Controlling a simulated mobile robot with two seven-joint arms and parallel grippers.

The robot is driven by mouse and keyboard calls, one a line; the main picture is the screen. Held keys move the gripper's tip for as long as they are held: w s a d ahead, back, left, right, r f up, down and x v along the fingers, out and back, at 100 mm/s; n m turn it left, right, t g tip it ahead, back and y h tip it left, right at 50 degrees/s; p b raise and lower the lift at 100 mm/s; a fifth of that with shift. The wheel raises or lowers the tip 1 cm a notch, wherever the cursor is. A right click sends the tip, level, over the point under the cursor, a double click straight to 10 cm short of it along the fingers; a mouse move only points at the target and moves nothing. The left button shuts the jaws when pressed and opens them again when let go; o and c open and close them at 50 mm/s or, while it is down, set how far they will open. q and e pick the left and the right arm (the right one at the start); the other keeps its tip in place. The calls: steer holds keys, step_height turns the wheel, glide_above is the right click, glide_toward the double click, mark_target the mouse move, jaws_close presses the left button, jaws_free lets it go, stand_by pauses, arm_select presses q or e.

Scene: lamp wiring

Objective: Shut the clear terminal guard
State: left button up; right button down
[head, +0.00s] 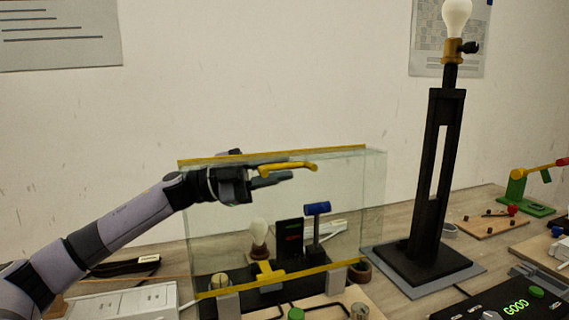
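The clear terminal guard (345,200) is a large see-through box with yellow edge strips along its top and its lower front. It stands on the table left of the middle, around a black fixture with a small bulb (259,232) and a blue-topped lever (316,209). A yellow handle (290,167) shows near its top edge. My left gripper (285,178) is at the upper part of the guard, just below the handle. Its fingers point right and look parted, with nothing clearly between them. I cannot tell whether it touches the guard. My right gripper does not show.
A tall black lamp stand (438,180) with a white bulb (456,16) stands right of the guard on a grey base. A green and red-yellow lever device (517,187) is at the far right. A white power strip lies at the front left.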

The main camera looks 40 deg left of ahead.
arm_select(q)
steer(key=shift+x, duration=0.9)
jaws_close()
steer(key=shift+p, duration=0.3)
